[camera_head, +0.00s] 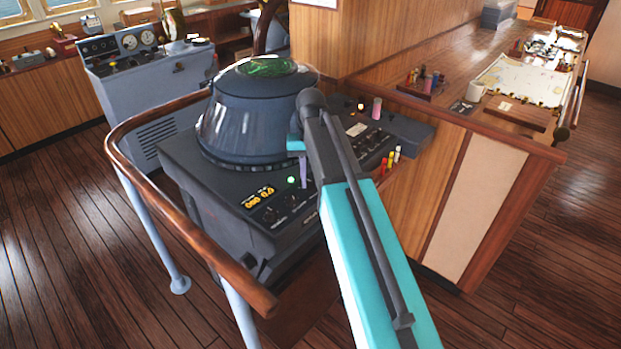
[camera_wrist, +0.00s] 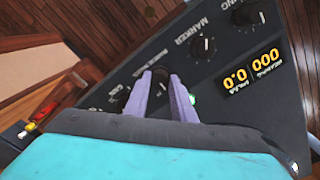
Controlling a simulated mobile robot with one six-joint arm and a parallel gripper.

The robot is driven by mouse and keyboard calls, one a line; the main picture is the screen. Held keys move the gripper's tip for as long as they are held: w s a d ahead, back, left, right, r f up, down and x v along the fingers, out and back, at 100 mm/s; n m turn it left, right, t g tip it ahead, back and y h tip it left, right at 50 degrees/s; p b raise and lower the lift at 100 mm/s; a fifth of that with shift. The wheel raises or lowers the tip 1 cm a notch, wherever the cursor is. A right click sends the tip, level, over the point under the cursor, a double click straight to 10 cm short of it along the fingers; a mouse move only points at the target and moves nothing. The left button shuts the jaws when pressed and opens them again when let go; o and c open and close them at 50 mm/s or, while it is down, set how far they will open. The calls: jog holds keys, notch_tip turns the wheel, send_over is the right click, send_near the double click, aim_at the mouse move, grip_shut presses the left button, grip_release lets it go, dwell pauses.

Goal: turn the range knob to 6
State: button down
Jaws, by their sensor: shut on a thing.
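The dark radar console (camera_head: 225,195) stands with its round hooded display on top. In the wrist view, the two pale purple fingers of my gripper (camera_wrist: 160,80) reach down to the panel, closed on a small dark knob, the range knob (camera_wrist: 160,73), under a label that seems to read "RANGE MILES". The fingers hide most of this knob, and its pointer and scale numbers cannot be read. An amber readout (camera_wrist: 251,68) shows 000 and 0.0. In the head view, my gripper (camera_head: 303,174) is over the panel beside the green light (camera_head: 291,180), with the knob hidden.
The marker knob (camera_wrist: 204,47) is close by, and another knob (camera_wrist: 247,14) lies beyond it. A knob labelled gain (camera_wrist: 120,98) sits left of the fingers. A wooden handrail (camera_head: 190,235) curves round the console. Colored markers (camera_head: 390,160) stand to the right.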

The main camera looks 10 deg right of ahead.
aim_at(311, 182)
dwell(0.4)
jog(key=c, duration=1.5)
grip_release()
jog(key=shift+r, duration=0.15)
jog(key=shift+r+p, duration=3.8)
jog(key=shift+r, duration=2.95)
